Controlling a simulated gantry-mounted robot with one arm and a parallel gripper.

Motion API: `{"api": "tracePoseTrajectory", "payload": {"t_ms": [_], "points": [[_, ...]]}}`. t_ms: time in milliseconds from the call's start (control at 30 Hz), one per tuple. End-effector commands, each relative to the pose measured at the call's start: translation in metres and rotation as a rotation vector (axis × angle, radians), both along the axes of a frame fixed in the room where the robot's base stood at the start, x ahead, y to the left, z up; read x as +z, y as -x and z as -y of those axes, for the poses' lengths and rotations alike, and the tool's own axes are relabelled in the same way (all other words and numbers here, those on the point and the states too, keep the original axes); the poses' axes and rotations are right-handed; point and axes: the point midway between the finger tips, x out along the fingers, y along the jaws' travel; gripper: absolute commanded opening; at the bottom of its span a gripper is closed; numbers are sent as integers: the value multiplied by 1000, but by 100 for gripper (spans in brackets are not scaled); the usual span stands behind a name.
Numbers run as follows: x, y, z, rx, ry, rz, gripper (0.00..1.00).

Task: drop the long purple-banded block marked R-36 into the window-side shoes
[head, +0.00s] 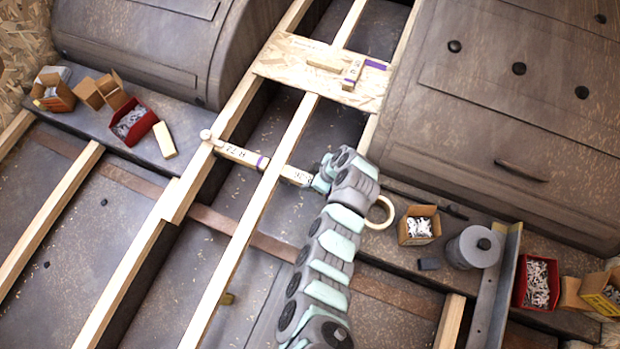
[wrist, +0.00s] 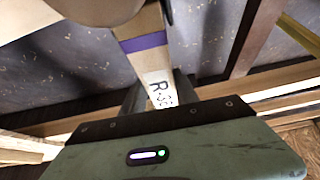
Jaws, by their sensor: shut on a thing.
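The long pale wooden block marked R-36 (head: 289,173) has a purple band and lies across the gap near the middle of the head view. My gripper (head: 317,183) is shut on its right end. In the wrist view the block (wrist: 152,68) runs away from my gripper (wrist: 160,98), with the purple band farther out than the R mark. The last characters are partly cut off by the jaws. In line beyond the band, the head view shows pale wood with a mark like R-72 (head: 236,153); I cannot tell whether it is separate. I cannot make out the shoes.
Long pale rails (head: 256,200) run diagonally past the block. A board (head: 285,62) bridges them behind, with several loose blocks on it. Wheel arches (head: 165,45) stand either side. Ledges hold a red bin (head: 137,128), small boxes (head: 419,226), a tape ring (head: 379,212) and a grey canister (head: 473,247).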

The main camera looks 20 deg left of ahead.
Motion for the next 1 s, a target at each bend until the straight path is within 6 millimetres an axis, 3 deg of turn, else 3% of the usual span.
{"api": "tracePoseTrajectory", "payload": {"t_ms": [1000], "points": [[-5,0,0,0,-1,-1,0]]}}
